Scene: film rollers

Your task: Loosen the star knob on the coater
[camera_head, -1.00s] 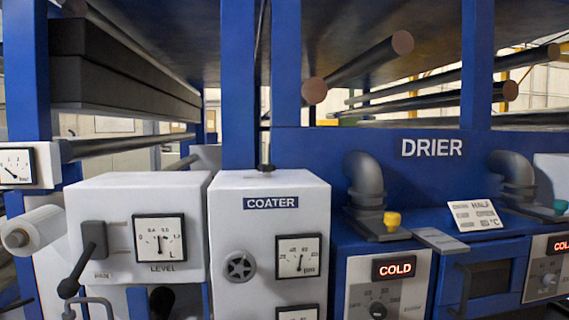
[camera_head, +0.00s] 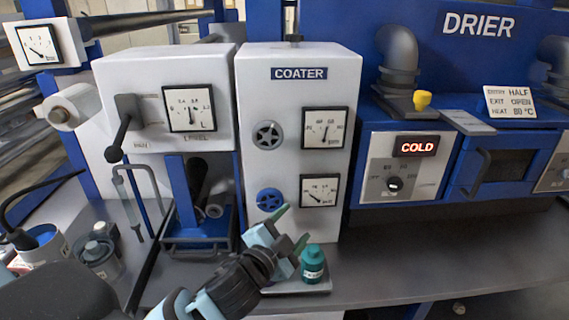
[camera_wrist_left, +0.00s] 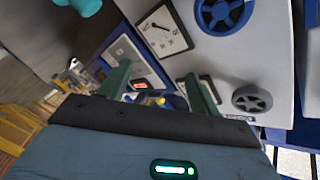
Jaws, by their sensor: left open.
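The coater (camera_head: 300,100) is a white cabinet with a label and two round knobs on its front. The upper, dark grey star-shaped knob (camera_head: 267,135) sits left of the upper dial. The lower, blue knob (camera_head: 270,201) sits left of the lower dial. The wrist view also shows the blue knob (camera_wrist_left: 222,14) and the grey knob (camera_wrist_left: 252,99). My left gripper (camera_head: 291,228) is open and empty, just below and right of the blue knob, apart from both knobs. My right gripper is out of view.
A teal bottle (camera_head: 313,264) stands on the bench close to my left gripper. The drier (camera_head: 480,95) with a COLD display is at the right. The bench right of the bottle is clear.

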